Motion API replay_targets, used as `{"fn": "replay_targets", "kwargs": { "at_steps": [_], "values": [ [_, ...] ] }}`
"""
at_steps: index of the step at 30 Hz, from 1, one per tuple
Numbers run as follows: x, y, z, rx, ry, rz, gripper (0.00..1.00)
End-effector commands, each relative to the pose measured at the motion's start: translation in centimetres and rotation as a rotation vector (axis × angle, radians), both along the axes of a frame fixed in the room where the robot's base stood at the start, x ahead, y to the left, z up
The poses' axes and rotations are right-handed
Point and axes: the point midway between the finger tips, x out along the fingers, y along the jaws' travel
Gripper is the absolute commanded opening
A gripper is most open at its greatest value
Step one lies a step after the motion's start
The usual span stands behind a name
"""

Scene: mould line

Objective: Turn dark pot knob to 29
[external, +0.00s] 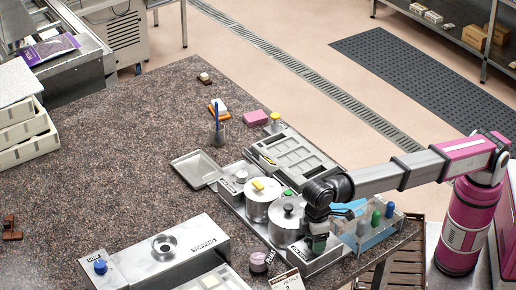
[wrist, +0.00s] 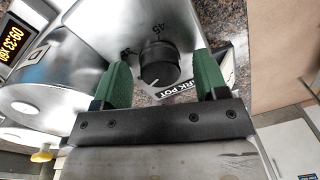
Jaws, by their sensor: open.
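The dark pot knob (wrist: 158,66) is a round black dial on a shiny steel front panel in the wrist view. A pale pointer line shows near its lower edge. A "45" stands above it; a number to its left is too small to read surely. The label "DARK POT" (wrist: 182,92) beside it is partly hidden by the right finger. My gripper (external: 318,243) is open, its green fingers on either side of the knob with gaps visible. In the external view it hides the knob at the steel unit's front right. The lidded pot with a dark handle (external: 288,222) stands beside it.
A pot with a yellow handle (external: 262,203) stands to the left on the same unit. A clear rack with colored bottles (external: 365,232) is close to my gripper's right. A pink-topped jar (external: 259,261) and a white sign (external: 288,282) stand in front.

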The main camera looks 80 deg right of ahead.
Motion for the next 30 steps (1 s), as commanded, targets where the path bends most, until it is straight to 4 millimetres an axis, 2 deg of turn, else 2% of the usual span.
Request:
{"fn": "replay_targets", "kwargs": {
  "at_steps": [11, 30],
  "values": [
    [0.0, 0.0, 0.0, 0.000, -0.001, -0.322, 0.67],
    [0.1, -0.4, 10.7, 0.002, -0.001, -0.312, 0.67]
  ]
}}
